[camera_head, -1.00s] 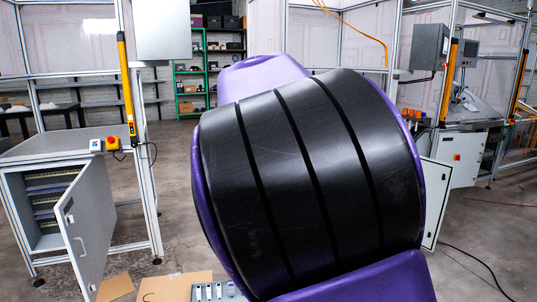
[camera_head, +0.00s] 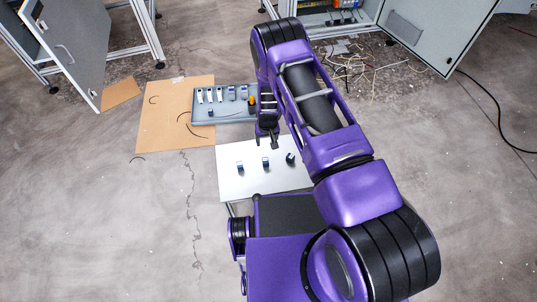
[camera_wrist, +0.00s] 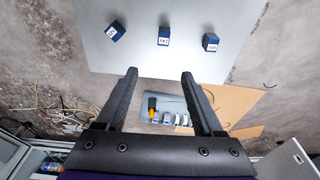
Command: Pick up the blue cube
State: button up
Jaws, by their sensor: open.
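Three small dark blue cubes with white labels lie on a white table (camera_head: 232,185). In the wrist view there is a left cube (camera_wrist: 115,31), a middle cube (camera_wrist: 163,36) and a right cube (camera_wrist: 210,42). In the head view the same row shows as small blocks, with one at the left (camera_head: 240,166), one in the middle (camera_head: 265,163) and one at the right (camera_head: 290,158). My gripper (camera_wrist: 160,74) is open and empty, with its fingers apart. In the head view my gripper (camera_head: 268,140) hangs over the table's far edge, apart from the cubes.
A grey-blue tray (camera_head: 228,118) with several items, one orange and black, stands just beyond the table. Flat cardboard (camera_head: 170,125) lies beside it on the concrete floor. An open cabinet door (camera_head: 430,35) and loose wires (camera_head: 360,65) are at the back right.

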jog(key=b, duration=0.3)
send_over(265, 160)
jog(key=f, duration=1.2)
jog(key=shift+s+d+f, duration=0.25)
jog(key=shift+f, duration=0.1)
jog(key=shift+w+a+f+b, duration=0.1)
jog(key=shift+f+b, duration=0.25)
jog(key=shift+f, duration=1)
jog(key=shift+w+a+f+b, duration=0.1)
jog(key=shift+f+b, duration=0.25)
jog(key=shift+f, duration=0.95)
grip_shut()
